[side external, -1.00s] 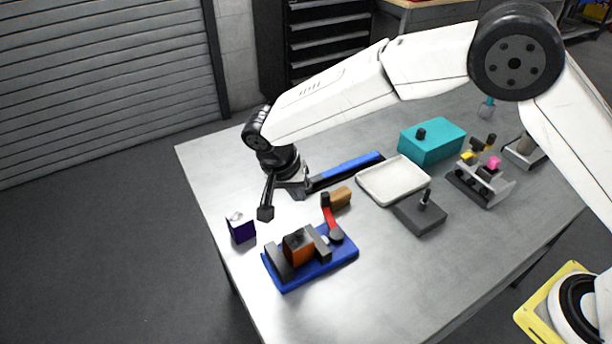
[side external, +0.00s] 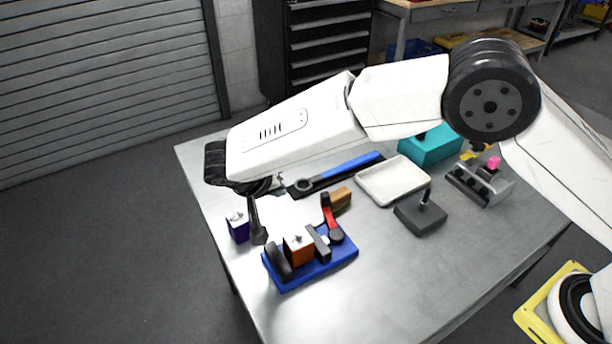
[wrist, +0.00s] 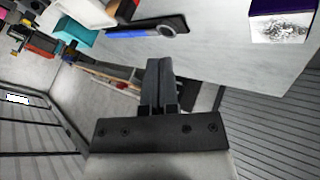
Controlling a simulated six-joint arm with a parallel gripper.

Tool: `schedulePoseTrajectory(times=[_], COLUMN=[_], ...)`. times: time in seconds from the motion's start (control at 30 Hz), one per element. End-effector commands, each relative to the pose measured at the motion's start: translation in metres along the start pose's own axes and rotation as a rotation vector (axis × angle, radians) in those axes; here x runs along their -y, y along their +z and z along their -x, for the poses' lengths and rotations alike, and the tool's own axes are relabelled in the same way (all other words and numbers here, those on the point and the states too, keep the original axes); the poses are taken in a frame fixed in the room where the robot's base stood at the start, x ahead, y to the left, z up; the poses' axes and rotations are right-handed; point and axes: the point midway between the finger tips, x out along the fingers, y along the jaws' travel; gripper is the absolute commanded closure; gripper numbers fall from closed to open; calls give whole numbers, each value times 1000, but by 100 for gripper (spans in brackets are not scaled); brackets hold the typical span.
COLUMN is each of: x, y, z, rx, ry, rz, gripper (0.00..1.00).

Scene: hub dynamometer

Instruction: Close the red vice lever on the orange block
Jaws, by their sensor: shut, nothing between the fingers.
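The vice with its blue base (side external: 334,264) sits near the front left of the table in the side view. The orange block (side external: 299,250) stands between its dark jaws. The red lever (side external: 330,218) with a black knob stands at the vice's right, tilted up. My gripper (side external: 259,236) is shut and empty, pointing down just left of and behind the vice, apart from the lever. In the wrist view my shut fingers (wrist: 159,75) show in the middle; the vice and lever are not seen there.
A purple box (side external: 238,228) stands left of my gripper; it also shows in the wrist view (wrist: 281,25). Behind are a blue-handled wrench (side external: 345,170), a wooden block (side external: 341,198), a white tray (side external: 393,181), a dark block with a peg (side external: 420,213) and a teal box (side external: 430,151). The front table is clear.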

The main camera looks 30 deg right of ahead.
Motion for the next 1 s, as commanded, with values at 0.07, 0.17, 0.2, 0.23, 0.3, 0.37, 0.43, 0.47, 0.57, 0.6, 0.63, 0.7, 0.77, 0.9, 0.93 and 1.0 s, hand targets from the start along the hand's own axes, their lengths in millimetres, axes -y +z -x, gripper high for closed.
schedulePoseTrajectory(times=[0.07,0.17,0.2,0.23,0.3,0.37,0.43,0.47,0.57,0.6,0.63,0.7,0.77,0.9,0.93,1.0], x=[-1,-1,-1,-1,-1,-1,0,-1,-2,-7,-10,-16,-20,-29,-30,-33], y=[0,0,1,1,0,0,1,0,0,0,0,0,0,0,0,0], z=[-11,-25,-31,-36,-47,-56,-67,-72,-85,-85,-86,-89,-91,-96,-97,-98], rx=[2,3,3,3,3,3,4,4,2,2,2,2,2,1,2,1], ry=[3,3,2,3,3,3,2,3,1,1,1,0,0,-1,-1,-1], rz=[0,1,1,1,0,0,-1,-1,0,-1,-1,-1,-1,-1,-1,-1], gripper=[100,100,100,100,100,100,100,100,100,100,100,100,100,100,100,100])
